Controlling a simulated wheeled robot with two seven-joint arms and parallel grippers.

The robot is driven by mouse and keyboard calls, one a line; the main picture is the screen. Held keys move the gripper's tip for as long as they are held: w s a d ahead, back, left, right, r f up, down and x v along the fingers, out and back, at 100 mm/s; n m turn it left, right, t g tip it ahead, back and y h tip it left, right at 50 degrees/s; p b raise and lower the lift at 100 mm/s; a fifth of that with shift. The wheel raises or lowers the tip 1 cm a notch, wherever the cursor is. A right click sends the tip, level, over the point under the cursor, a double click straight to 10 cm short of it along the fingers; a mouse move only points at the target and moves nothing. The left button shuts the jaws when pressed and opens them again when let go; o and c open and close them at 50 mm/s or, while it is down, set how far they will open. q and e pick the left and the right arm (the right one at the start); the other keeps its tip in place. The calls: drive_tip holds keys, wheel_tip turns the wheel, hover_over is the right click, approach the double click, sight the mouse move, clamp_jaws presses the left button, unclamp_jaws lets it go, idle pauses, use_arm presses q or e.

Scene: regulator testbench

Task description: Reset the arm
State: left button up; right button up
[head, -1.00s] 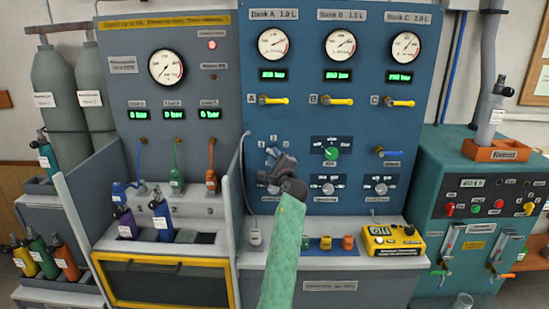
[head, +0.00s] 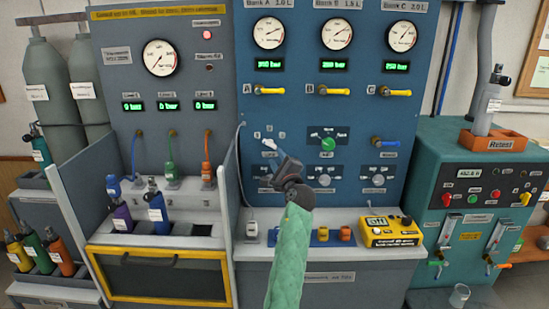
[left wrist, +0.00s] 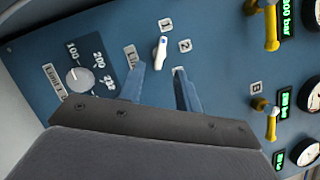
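My left gripper (head: 270,154) is in front of the blue bank panel (head: 228,105), low on its left side below the Bank A valve. Its fingers are apart and hold nothing; they show in the left wrist view (left wrist: 158,72). A small selector lever (left wrist: 161,52) with a white and blue handle, beside labels 1 and 2, stands just beyond and between the fingertips. In the head view this lever (head: 268,143) shows just past the gripper. A round limit knob (left wrist: 78,80) is left of the fingers. My left arm has a green sleeve. My right gripper is not in view.
Yellow valve handles (head: 269,91) sit above the gripper. A yellow meter (head: 391,232) stands on the bench ledge at right. Purple (head: 122,218) and blue (head: 158,216) cylinders stand in the dock at left. A grey cylinder (head: 488,115) stands in the orange Retest holder (head: 487,142).

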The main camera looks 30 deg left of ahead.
use_arm(q)
drive_tip(key=shift+s+d, duration=0.15)
idle(0.5)
